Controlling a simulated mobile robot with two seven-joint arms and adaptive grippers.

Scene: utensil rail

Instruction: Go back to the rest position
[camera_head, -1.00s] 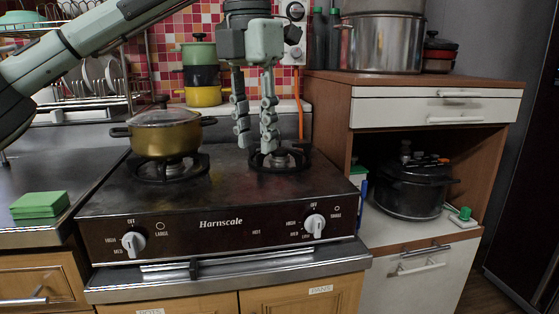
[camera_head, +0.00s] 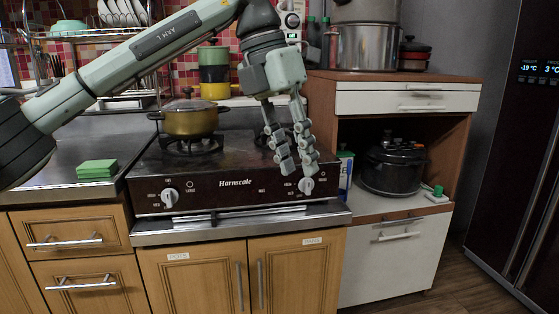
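My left gripper (camera_head: 298,170) hangs from the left arm, which comes in from the left and crosses the upper part of the head view. Its two fingers point down, with a gap between them and nothing held. In the picture it lies over the right half of the dark stove (camera_head: 228,160), with its tips beside the right knob (camera_head: 305,186); whether it touches the stove cannot be told. My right gripper is out of view.
A gold lidded pot (camera_head: 190,121) stands on the left burner. Green sponges (camera_head: 97,169) lie on the left counter. A black pot (camera_head: 392,172) stands in the open shelf at right, with a big steel pot (camera_head: 367,47) on top. A dark fridge (camera_head: 525,160) stands far right.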

